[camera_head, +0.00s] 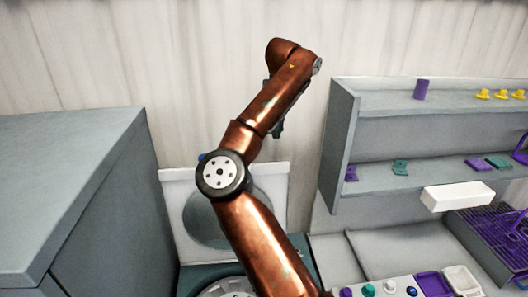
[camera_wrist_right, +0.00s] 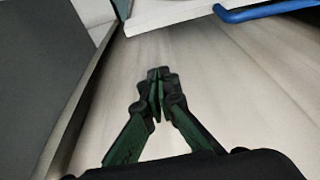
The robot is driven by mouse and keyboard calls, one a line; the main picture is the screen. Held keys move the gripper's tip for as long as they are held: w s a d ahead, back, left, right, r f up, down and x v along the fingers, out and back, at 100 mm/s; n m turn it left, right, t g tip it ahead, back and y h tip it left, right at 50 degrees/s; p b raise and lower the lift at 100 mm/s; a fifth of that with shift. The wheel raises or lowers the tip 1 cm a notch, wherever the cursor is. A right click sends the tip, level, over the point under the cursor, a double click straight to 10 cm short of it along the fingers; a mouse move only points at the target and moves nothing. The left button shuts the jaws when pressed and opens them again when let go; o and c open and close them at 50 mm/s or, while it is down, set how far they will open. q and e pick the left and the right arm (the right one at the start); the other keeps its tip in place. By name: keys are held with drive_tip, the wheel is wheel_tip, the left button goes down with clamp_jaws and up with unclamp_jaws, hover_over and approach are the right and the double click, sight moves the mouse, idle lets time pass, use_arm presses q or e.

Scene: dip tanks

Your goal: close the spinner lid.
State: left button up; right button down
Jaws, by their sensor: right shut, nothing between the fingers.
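The spinner lid (camera_head: 275,180) stands raised and upright against the back wall, a white square panel with a round grey middle. My right arm crosses in front of it and hides part of it. A bit of the lid's blue handle shows at its top edge; the blue handle (camera_wrist_right: 268,11) also shows in the right wrist view. The spinner (camera_head: 225,289) is below, open, its drum partly cut off by the frame.
A tall grey cabinet (camera_head: 70,170) stands at the left. A grey shelf unit (camera_head: 345,140) with small purple, green and yellow parts stands at the right. Below it are a white box (camera_head: 457,196), a purple rack (camera_head: 495,240) and a knob panel. The plank wall is close behind.

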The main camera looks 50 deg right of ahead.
drive_tip(key=x, duration=1)
use_arm(q)
drive_tip(key=s, duration=0.1)
drive_tip(key=s+p, duration=0.1)
drive_tip(key=shift+s+r, duration=0.3)
drive_tip(key=shift+r, duration=0.1)
use_arm(e)
drive_tip(key=s+a, duration=0.2)
drive_tip(key=shift+s+a+r, duration=0.25)
drive_tip(key=shift+s+a, duration=0.1)
drive_tip(key=shift+a, duration=0.05)
